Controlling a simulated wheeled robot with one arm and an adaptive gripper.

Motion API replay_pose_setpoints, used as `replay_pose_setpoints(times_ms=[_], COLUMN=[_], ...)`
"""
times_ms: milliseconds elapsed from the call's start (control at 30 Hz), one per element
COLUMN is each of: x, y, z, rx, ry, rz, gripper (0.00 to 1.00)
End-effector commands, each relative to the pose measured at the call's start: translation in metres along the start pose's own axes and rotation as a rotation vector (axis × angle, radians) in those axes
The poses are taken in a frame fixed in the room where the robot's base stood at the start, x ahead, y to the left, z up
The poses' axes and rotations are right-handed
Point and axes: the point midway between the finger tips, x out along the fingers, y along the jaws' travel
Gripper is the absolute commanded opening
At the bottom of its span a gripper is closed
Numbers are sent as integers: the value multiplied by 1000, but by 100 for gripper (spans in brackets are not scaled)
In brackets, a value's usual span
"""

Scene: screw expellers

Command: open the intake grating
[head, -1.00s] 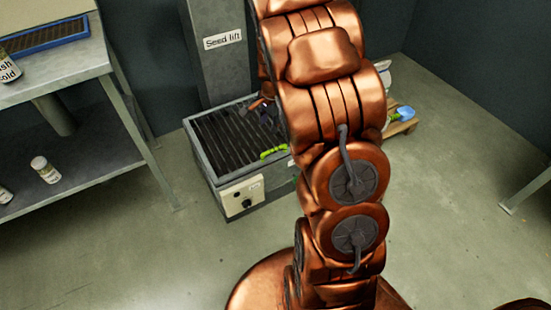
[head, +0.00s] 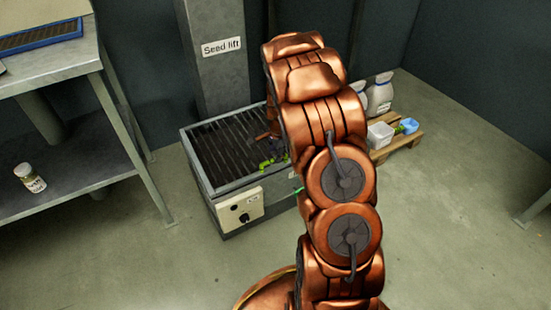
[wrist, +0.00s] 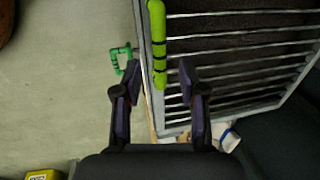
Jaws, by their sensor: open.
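The intake grating (head: 222,140) is a panel of dark parallel bars lying flat over the top of the grey box at the foot of the seed lift. In the wrist view its pale bars (wrist: 240,57) fill the upper right. A lime green handle (wrist: 157,45) with dark bands runs along its edge; in the head view its green (head: 268,164) shows at the box's right side. My gripper (wrist: 158,78) is open, its fingers on either side of the handle's near end. Whether they touch it I cannot tell. My arm hides the box's right part in the head view.
A cream control panel (head: 240,207) with a black knob is on the box's front. A darker green bracket (wrist: 120,60) shows left of the handle. A workbench (head: 70,70) stands left, and a pallet with containers (head: 397,143) stands right. The front floor is clear.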

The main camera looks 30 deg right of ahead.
Motion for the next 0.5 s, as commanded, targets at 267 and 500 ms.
replay_pose_setpoints(times_ms=[267, 500], x=[26, 25], y=[1, 0], z=[1, 1], rx=[0, -1], ry=[-2, -2], rz=[3, 2], gripper=[41, 38])
